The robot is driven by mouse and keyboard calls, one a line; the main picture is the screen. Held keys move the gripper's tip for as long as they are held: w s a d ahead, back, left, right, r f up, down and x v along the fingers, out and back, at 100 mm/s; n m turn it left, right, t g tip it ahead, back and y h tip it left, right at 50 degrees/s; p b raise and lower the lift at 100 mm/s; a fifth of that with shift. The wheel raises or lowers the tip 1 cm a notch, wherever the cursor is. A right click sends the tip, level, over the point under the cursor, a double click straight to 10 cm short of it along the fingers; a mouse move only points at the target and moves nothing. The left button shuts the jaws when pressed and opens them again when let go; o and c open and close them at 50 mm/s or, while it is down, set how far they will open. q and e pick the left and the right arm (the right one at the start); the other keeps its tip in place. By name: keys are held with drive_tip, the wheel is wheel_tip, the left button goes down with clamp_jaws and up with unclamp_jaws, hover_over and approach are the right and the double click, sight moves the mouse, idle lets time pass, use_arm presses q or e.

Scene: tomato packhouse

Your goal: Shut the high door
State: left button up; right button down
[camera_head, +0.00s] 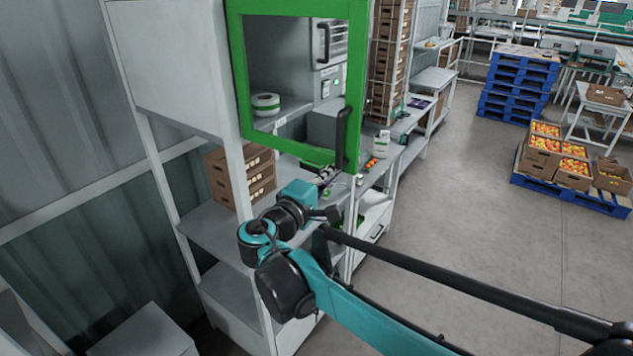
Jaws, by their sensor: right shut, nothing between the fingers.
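The high door (237,75) is a green frame with a see-through middle, at the top of the pale shelf unit. It stands open, swung outward from the unit's near front edge. Its black upright handle (341,138) is near the free right edge. My right arm comes in from the lower right, and its teal and black gripper (326,177) is just below the door's lower edge, left of and under the handle. The gripper looks empty and shut; its fingertips are small against the shelf clutter. I cannot tell whether it touches the door. My left gripper is not in view.
Behind the door are a white-green roll (265,104) and a grey control box (329,43). Brown crates (240,182) sit on a shelf below. Blue pallets (517,87) and tomato boxes (545,143) stand at the right. The grey floor (450,190) between is clear.

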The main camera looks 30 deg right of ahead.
drive_tip(key=w+d+n+t+y+b, duration=0.2)
drive_tip(key=w+d+n+t+y, duration=0.35)
drive_tip(key=w+d, duration=1)
drive_tip(key=w+d+n+t+y, duration=0.2)
drive_tip(key=w+n+y, duration=0.1)
drive_tip(key=w, duration=0.6)
drive_tip(key=w+d+n+t+y+p, duration=0.1)
drive_tip(key=w+n+t+y, duration=0.1)
drive_tip(key=w+y, duration=0.3)
drive_tip(key=shift+w+d+n+p, duration=0.3)
drive_tip(key=shift+w+d+n, duration=0.15)
drive_tip(key=shift+w, duration=1.65)
drive_tip(key=shift+t+y, duration=0.25)
